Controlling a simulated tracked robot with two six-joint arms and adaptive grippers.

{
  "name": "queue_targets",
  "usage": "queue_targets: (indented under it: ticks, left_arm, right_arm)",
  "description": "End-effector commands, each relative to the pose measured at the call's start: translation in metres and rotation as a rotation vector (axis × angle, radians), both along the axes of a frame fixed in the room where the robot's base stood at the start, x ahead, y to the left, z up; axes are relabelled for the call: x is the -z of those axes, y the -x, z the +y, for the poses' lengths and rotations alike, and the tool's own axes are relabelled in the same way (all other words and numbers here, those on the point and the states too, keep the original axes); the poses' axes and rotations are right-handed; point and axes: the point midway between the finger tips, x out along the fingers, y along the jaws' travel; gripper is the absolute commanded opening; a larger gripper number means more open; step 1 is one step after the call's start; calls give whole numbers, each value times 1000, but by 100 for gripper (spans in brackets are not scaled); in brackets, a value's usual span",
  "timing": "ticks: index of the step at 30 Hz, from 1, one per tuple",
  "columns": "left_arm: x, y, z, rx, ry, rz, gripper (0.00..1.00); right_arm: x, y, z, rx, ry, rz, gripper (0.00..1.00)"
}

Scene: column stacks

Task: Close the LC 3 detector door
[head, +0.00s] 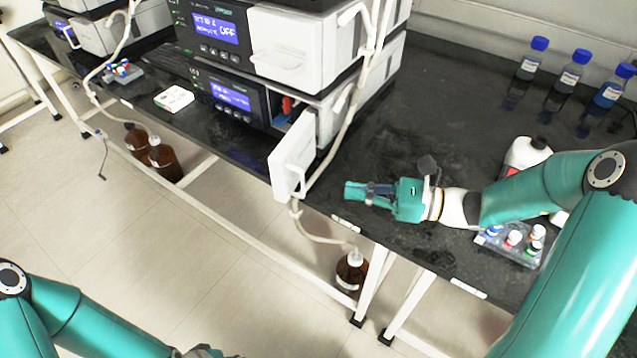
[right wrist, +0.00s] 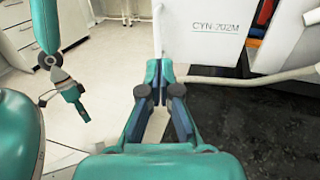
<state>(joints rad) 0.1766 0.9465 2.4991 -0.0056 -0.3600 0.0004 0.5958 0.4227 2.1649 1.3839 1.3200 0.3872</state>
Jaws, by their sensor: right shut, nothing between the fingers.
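The white detector door (head: 292,155) stands swung open from the lower unit (head: 235,95) of the middle stack, jutting out past the bench front. Its compartment shows orange and blue parts inside. My right gripper (head: 352,191) is shut and empty, to the right of the door over the bench edge. Its fingertips (right wrist: 159,68) appear just below the door's lower edge; contact cannot be told. My left gripper (head: 205,352) is only partly visible at the bottom of the head view, and its jaws are unclear.
A pale tube (head: 345,110) hangs past the stack's side to a brown bottle (head: 351,272) below. A vial rack (head: 515,242) and white bottle (head: 527,153) stand by my right forearm. Blue-capped bottles (head: 567,78) stand at the back. The bench right of the stack is mostly clear.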

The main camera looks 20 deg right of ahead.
Motion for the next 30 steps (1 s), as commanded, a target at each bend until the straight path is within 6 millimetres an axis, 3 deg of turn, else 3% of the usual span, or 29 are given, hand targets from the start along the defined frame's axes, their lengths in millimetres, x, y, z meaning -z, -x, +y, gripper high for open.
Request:
queue_targets:
  ticks: [6, 12, 30]
  left_arm:
    - [-2, 0, 0, 0, 0, 0, 40]
    - [-3, 0, 0, 0, 0, 0, 40]
    - [-2, 0, 0, 0, 0, 0, 40]
  right_arm:
    - [0, -22, 40, -9, 0, 1, 0]
    - [1, -35, 61, -6, 2, 1, 0]
    - [2, -41, 69, 0, 1, 1, 0]
